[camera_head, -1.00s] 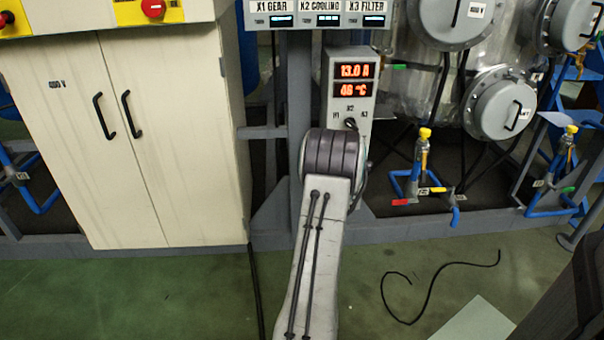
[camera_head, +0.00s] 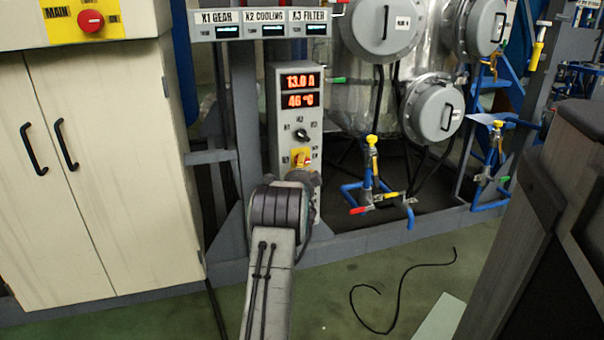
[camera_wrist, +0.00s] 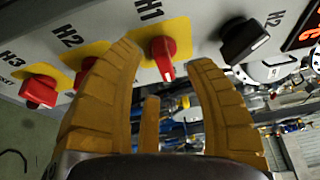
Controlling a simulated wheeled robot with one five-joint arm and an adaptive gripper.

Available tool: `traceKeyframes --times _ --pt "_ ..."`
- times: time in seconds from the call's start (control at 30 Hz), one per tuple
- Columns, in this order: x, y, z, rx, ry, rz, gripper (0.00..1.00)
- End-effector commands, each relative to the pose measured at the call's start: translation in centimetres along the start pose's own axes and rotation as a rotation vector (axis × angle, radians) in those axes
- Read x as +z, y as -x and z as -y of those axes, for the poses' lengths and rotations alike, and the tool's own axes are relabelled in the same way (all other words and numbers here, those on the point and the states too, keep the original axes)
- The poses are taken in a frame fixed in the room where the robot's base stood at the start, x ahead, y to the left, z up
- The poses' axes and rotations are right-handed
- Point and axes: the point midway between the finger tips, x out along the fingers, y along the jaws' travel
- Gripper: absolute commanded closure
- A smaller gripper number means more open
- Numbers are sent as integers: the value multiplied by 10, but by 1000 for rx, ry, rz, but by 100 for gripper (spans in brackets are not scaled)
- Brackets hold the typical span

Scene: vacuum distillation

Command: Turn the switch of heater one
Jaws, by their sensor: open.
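In the wrist view, the heater one switch (camera_wrist: 164,60) is a red knob on a yellow plate, labelled H1, on a grey panel (camera_wrist: 195,14). My gripper (camera_wrist: 165,56) is open, with its yellow-brown fingers spread on either side of the H1 knob in the picture. I see no contact, and the gap in depth is unclear. Red knobs H2 (camera_wrist: 87,68) and H3 (camera_wrist: 39,92) lie to the left, H2 partly behind the left finger. In the head view, the grey control box (camera_head: 272,120) stands beyond my arm, which hides its lower part and most of my gripper.
A black knob (camera_wrist: 242,40) sits right of H1; it also shows in the head view (camera_head: 302,135) below the red display (camera_head: 300,90). A beige cabinet (camera_head: 100,200) stands left. Blue pipework (camera_head: 370,185) is right. A black cable (camera_head: 385,325) lies on the green floor.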

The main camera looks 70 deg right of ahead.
Motion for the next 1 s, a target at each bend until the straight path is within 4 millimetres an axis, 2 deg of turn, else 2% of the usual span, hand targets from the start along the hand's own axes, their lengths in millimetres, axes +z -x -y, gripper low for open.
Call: traceKeyframes --times 0.33,0.87,1.0 --pt "0 -21 0 0 0 0 51" --pt "0 -25 0 1 0 0 49" --pt "0 -25 0 1 0 0 62"
